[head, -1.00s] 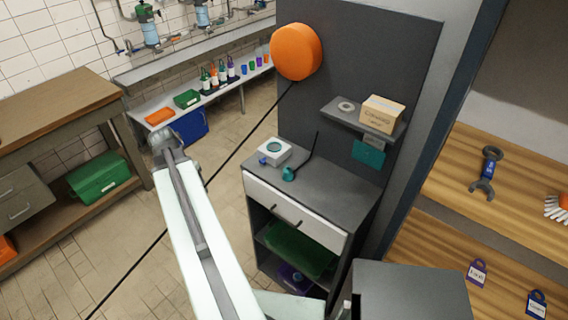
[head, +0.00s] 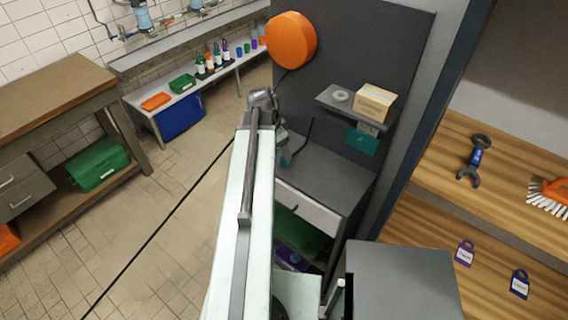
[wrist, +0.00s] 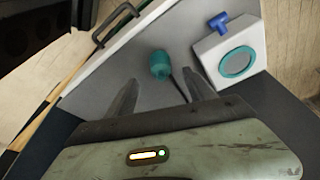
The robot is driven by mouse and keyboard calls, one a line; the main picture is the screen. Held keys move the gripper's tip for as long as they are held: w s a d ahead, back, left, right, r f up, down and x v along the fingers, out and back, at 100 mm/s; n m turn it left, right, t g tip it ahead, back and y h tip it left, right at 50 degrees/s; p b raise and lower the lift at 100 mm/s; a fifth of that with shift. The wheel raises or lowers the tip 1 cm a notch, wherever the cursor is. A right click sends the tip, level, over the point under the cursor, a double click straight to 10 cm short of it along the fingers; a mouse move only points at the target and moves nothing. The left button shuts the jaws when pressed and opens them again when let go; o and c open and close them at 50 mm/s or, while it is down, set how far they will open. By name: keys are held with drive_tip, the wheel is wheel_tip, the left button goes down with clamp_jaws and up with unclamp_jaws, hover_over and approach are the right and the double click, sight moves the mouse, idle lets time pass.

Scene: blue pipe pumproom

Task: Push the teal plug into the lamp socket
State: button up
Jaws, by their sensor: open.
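The teal plug (wrist: 160,65) lies on the grey cabinet top in the wrist view, with a dark cord running from it. The lamp socket, a white box (wrist: 215,48) with a teal-ringed round face (wrist: 237,62) and a blue knob (wrist: 218,22), stands to the right of the plug. My gripper (wrist: 161,88) is open and empty, its two fingers pointing towards the plug, which shows between and beyond their tips. In the head view a bit of the plug (head: 284,159) shows beside my arm; the socket is hidden behind the arm there.
The cabinet top (head: 325,171) is mostly clear. A small shelf (head: 352,112) above it holds a cardboard box (head: 375,102) and a grey ring (head: 341,96). A dark panel with an orange drum (head: 291,40) stands behind. A drawer handle (wrist: 116,22) shows in the wrist view.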

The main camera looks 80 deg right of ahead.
drive_tip(key=shift+f, duration=0.3)
drive_tip(key=b+x, duration=0.5)
drive_tip(key=shift+w+f, duration=0.15)
drive_tip(key=shift+f, duration=0.2)
drive_tip(key=shift+r, duration=0.2)
drive_tip(key=c, duration=1.4)
drive_tip(key=shift+o, duration=0.2)
wheel_tip(320, 180, up, 10)
drive_tip(key=p, duration=1)
drive_tip(key=shift+r, duration=0.15)
drive_tip(key=shift+f, duration=0.2)
